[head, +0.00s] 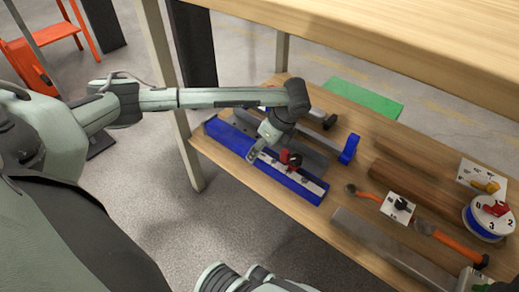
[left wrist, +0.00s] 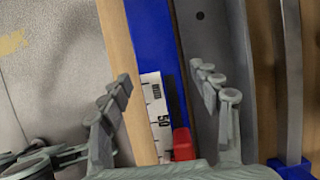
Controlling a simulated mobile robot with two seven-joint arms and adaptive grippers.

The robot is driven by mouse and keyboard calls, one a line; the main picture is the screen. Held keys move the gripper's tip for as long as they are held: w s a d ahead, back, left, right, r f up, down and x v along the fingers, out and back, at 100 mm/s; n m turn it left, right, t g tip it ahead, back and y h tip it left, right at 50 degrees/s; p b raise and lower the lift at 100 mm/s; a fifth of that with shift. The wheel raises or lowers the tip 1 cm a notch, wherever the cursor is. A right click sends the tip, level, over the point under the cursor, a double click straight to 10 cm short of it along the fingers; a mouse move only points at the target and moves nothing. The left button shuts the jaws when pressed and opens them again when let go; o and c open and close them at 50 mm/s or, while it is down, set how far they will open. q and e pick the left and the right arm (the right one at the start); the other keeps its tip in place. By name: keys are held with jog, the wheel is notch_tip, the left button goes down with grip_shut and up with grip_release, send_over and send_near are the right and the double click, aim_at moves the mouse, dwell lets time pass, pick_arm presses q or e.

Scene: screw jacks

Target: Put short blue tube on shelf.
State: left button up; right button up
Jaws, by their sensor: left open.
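A blue tube (head: 296,185) with a square-edged shape lies along the front edge of the lower wooden shelf (head: 345,227). In the left wrist view the blue tube (left wrist: 150,38) runs between my fingers. My right gripper is out of view.
A grey metal channel (left wrist: 205,40) lies beside the tube. A blue-ended clamp (head: 350,148), brown wooden bars (head: 405,180), orange-handled tools (head: 450,243) and a blue reel (head: 487,219) crowd the shelf's right. The upper tabletop (head: 400,35) overhangs it.

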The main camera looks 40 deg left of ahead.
pick_arm(q)
jog(key=p+v, duration=0.2)
jog(key=v, duration=0.7)
jog(key=shift+r, duration=0.25)
jog(key=shift+d, duration=0.1)
